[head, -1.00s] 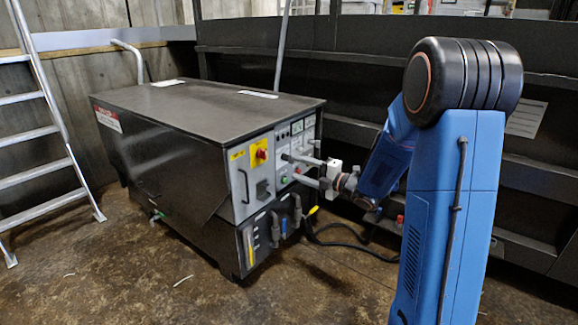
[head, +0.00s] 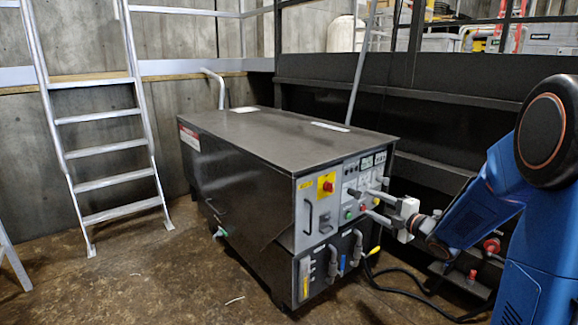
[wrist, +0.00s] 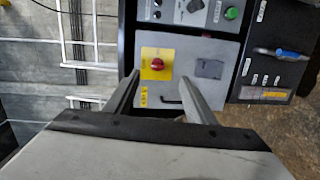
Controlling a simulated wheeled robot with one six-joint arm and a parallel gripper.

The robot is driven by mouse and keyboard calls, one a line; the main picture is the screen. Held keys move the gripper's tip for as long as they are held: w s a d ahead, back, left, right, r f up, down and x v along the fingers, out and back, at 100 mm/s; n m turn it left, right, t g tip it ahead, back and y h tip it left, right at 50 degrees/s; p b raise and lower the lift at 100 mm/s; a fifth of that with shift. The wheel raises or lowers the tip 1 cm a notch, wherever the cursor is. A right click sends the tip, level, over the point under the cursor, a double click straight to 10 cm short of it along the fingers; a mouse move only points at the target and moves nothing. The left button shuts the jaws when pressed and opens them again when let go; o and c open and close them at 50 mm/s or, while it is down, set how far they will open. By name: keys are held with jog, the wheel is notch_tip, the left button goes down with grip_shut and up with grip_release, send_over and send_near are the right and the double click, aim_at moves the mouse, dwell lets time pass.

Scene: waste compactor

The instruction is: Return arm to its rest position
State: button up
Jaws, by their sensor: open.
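My gripper (head: 362,203) is in front of the control panel of a dark metal machine (head: 255,190), at its right end. In the wrist view its two grey fingers (wrist: 159,77) are spread apart with nothing between them. They point toward the grey panel door (wrist: 195,75), with a red knob on a yellow plate (wrist: 156,66) showing between the fingertips. The same knob shows in the head view (head: 326,185), left of the fingers. My blue arm is bent at the right of the head view. Whether the fingers touch the panel cannot be told.
A metal ladder (head: 108,117) stands at the left against the concrete wall. A dark ribbed wall (head: 440,130) runs close behind my arm. A black cable (head: 400,292) lies on the floor below it. The brown floor (head: 150,285) in front of the machine is mostly clear.

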jog(key=s+d+r+m+g+h, duration=0.2)
jog(key=s+m+h, duration=0.3)
jog(key=s+m, duration=0.2)
jog(key=s+d+r+m+g+h, duration=0.1)
jog(key=s+d+r+m+h, duration=0.15)
jog(key=s+m+h, duration=0.4)
jog(key=s+a+f+m+g+y, duration=0.1)
jog(key=s+a+f+m+g, duration=0.1)
jog(key=s, duration=0.7)
jog(key=s+a+f+m+g+y, duration=0.1)
jog(key=s+a+f+m+g, duration=0.1)
jog(key=s, duration=0.8)
jog(key=s+a+f+m+g+y, duration=0.1)
jog(key=s+a+f+m+g, duration=0.1)
jog(key=s, duration=0.8)
jog(key=a+m+g, duration=0.1)
jog(key=a+m, duration=0.1)
jog(key=m, duration=0.1)
jog(key=shift+s+m, duration=0.2)
jog(key=shift+m, duration=0.15)
